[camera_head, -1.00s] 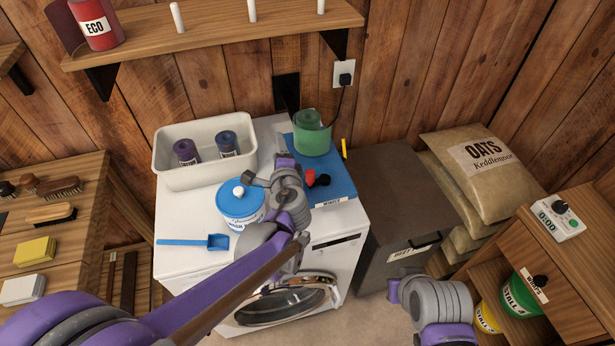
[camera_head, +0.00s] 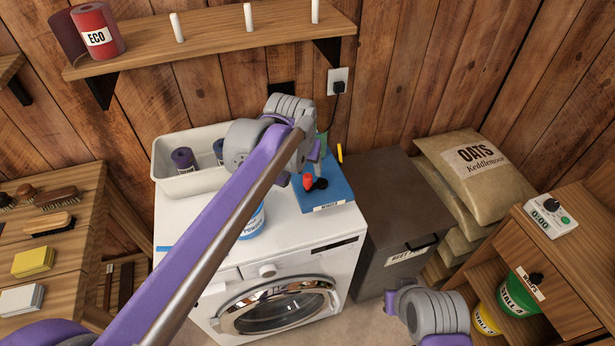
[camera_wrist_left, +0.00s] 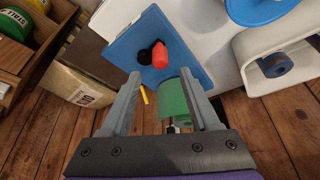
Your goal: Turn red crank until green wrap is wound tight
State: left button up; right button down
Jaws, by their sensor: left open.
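The blue winder base (camera_head: 334,193) lies on the white washing machine. The red crank knob (camera_head: 307,181) stands at its front left, beside a black knob (camera_head: 320,184). The green wrap (camera_head: 322,140) at its back is mostly hidden behind my left gripper (camera_head: 313,163). In the left wrist view my left gripper (camera_wrist_left: 160,80) is open and empty. There the green wrap (camera_wrist_left: 173,100) shows between its fingers, and the red crank knob (camera_wrist_left: 160,54) lies beyond the tips. I cannot tell contact. My right arm shows at bottom right; its fingers are unclear.
A white tray (camera_head: 165,189) with dark rolls (camera_head: 183,160) stands left of the base. A blue-lidded tub (camera_head: 254,222) is mostly behind my left arm. A yellow stick (camera_head: 339,153) stands behind the base. A wooden shelf (camera_head: 210,42) hangs above; a dark bin (camera_head: 385,190) stands right.

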aim_at(308, 176)
pick_arm(q)
jog(key=x, duration=0.6)
jog(key=shift+w+f, duration=0.25)
jog(key=shift+f, duration=0.1)
grip_shut()
